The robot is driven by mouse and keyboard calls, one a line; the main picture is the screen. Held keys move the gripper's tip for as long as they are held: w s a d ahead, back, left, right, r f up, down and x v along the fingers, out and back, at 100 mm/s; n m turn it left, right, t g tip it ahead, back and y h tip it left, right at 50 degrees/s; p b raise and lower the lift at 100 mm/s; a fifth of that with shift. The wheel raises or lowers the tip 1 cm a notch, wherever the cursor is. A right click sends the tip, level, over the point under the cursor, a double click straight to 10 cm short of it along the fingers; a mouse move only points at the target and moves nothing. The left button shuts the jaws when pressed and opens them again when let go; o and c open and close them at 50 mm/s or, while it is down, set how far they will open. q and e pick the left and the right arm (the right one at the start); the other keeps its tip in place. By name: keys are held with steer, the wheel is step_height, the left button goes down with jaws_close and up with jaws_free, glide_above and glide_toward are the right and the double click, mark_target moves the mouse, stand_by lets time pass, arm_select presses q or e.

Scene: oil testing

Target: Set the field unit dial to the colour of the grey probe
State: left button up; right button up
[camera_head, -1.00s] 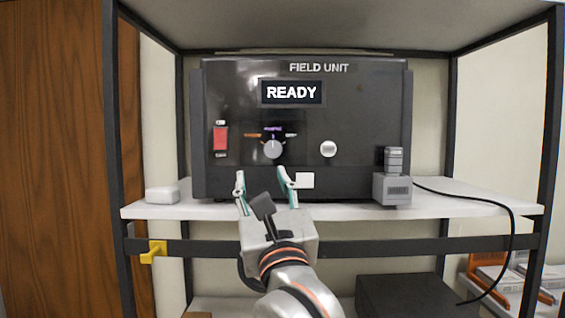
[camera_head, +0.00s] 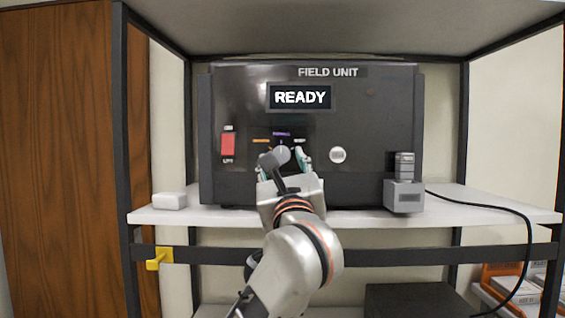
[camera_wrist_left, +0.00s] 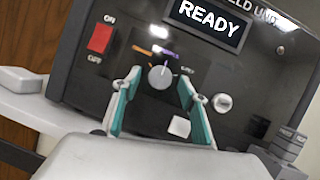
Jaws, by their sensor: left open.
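The black field unit (camera_head: 365,120) stands on a white shelf, its screen (camera_head: 300,97) reading READY. Its round grey dial (camera_wrist_left: 159,77) sits between an orange mark at left, a purple mark at top and a pale mark at right. The dial's pointer looks turned roughly up, toward purple. My left gripper (camera_head: 286,162) is open in front of the dial. In the left wrist view its teal-padded fingers (camera_wrist_left: 157,92) are to either side of the dial, apart from it as far as I can tell. A grey probe (camera_head: 404,195) stands in a block at the shelf's right.
A small white box (camera_head: 169,201) lies on the shelf (camera_head: 480,208) at left. A black cable (camera_head: 520,235) hangs at right.

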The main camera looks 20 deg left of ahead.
arm_select(q)
steer(key=c, duration=1.1)
